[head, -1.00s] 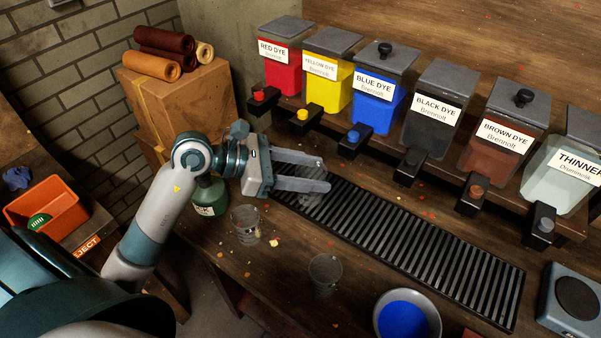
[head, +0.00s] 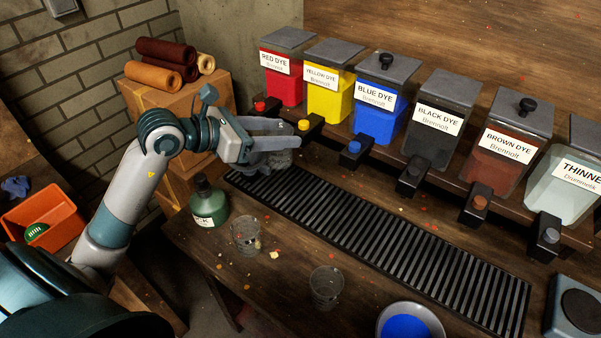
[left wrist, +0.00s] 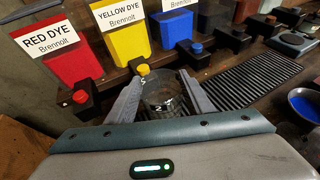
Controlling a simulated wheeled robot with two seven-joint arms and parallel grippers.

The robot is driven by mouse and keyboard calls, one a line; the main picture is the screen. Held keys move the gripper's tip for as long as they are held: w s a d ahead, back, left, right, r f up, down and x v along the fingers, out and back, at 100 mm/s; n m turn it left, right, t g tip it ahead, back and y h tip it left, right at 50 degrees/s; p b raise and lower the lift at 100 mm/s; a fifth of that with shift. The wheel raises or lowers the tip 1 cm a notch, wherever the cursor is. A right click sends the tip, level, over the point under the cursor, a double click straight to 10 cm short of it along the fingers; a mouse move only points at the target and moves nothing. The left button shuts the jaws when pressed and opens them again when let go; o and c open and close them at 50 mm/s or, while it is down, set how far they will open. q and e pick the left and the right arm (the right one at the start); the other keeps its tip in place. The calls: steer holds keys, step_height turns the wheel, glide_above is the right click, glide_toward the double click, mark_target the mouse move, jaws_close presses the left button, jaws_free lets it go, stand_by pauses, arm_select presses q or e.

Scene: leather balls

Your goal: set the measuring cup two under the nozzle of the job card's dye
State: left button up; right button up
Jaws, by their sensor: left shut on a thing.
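My left gripper (head: 297,132) is shut on a clear measuring cup (left wrist: 163,92). The yellow dye's nozzle (head: 304,124) is just beyond the fingertips, and the red dye's nozzle (head: 260,104) is farther left. The blue (head: 354,148), black (head: 411,173) and brown (head: 480,202) nozzles run to the right. The job card is not recognisable. My right gripper is not in view.
Two other clear cups, one (head: 245,236) nearer the left and one (head: 325,286) in front, stand on the bench. A green bottle (head: 208,203) is beside them. A bowl of blue (head: 408,326) and a grey scale (head: 577,308) are at the right. The grate's middle is clear.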

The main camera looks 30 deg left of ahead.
arm_select(q)
step_height(320, 180, down, 13)
steer(key=shift+r+p, duration=0.1)
steer(key=shift+p, duration=1)
steer(key=w, duration=0.1)
steer(key=w+p, duration=0.1)
steer(key=w, duration=0.1)
steer(key=shift+w+d, duration=0.25)
steer(key=shift+w, duration=0.1)
steer(key=shift+w+d, duration=0.1)
steer(key=shift+w, duration=0.25)
